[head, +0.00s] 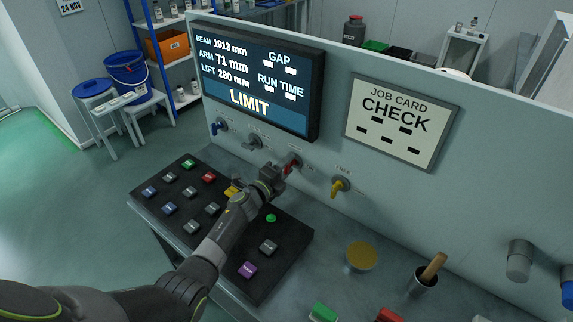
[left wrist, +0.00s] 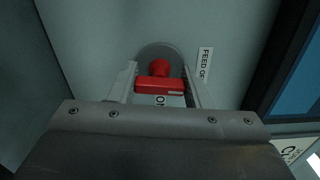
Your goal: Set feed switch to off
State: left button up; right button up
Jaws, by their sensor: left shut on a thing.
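The feed switch (head: 291,164) is a red lever on a round grey base, set in the pale panel below the display. In the left wrist view its red handle (left wrist: 160,85) sits between my finger pads, with the lever pointing down in that picture. My left gripper (head: 281,173) is shut on the red handle at the panel. My right gripper is not in view.
Similar switches stand along the panel: blue (head: 217,127) and grey (head: 254,142) to the left, yellow (head: 340,186) to the right. A black button box (head: 285,248) lies under my left arm. A cup with a wooden handle (head: 424,280) stands on the bench at right.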

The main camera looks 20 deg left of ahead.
pick_arm(q)
jog(key=shift+n, duration=0.6)
jog(key=shift+f, duration=0.1)
jog(key=o, duration=1)
jog(key=shift+s+a+p, duration=0.2)
jog(key=shift+s+p, duration=0.2)
jog(key=p+v, duration=0.1)
jog(key=v, duration=1.4)
jog(key=shift+s+a, duration=0.1)
jog(key=shift+s, duration=0.15)
jog(key=shift+s+a, duration=0.15)
jog(key=shift+s, duration=0.35)
